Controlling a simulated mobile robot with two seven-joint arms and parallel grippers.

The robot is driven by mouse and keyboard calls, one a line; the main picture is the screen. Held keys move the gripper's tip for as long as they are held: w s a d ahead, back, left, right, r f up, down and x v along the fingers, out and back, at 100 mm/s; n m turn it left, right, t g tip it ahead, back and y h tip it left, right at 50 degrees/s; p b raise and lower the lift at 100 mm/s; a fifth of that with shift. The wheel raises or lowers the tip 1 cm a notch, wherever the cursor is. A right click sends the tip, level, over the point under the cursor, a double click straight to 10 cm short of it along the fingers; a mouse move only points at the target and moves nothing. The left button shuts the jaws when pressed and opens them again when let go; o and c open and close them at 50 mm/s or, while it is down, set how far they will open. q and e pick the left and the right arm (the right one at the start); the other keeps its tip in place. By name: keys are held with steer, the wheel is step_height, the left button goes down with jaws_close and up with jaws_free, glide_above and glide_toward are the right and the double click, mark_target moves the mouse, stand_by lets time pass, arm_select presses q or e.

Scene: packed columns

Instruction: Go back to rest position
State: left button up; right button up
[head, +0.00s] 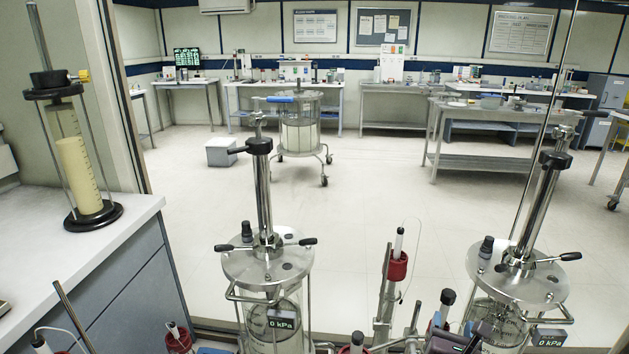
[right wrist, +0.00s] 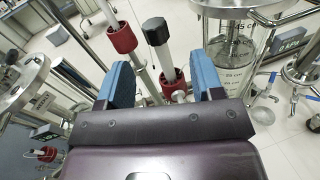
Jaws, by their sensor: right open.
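My right gripper (head: 453,326) is low in the head view, right of centre, with blue fingers on a dark body. In the right wrist view its two blue fingers (right wrist: 163,82) stand wide apart. A black-capped rod (right wrist: 156,38) with a red collar shows in the gap between them, and neither finger is seen closed on it. The black cap also shows just above the gripper in the head view (head: 447,297). I cannot make out my left gripper.
Steel-lidded glass columns stand close by, left (head: 268,262) and right (head: 516,272) of my right gripper. A red-collared rod (head: 397,266) stands between them. A counter (head: 70,262) holds a yellow-filled column (head: 80,180) on the left. Open floor lies beyond, with a wheeled vessel (head: 300,132).

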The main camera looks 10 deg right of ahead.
steer(key=s+f+m+g+y, duration=0.15)
steer(key=s+m+g, duration=0.25)
steer(key=s+m, duration=0.4)
steer(key=s+f+m+g, duration=0.3)
steer(key=s+m, duration=0.4)
steer(key=m, duration=0.2)
steer(key=s+a+r+m+g+y, duration=0.1)
steer(key=s+a+m+g+y, duration=0.5)
steer(key=s+m, duration=0.65)
steer(key=w+f+n+t, duration=0.1)
steer(key=w+f+t, duration=0.5)
steer(key=f+t, duration=0.3)
steer(key=shift+w+a+f, duration=0.25)
steer(key=shift+a+f, duration=0.1)
steer(key=shift+f, duration=0.25)
steer(key=shift+y, duration=0.25)
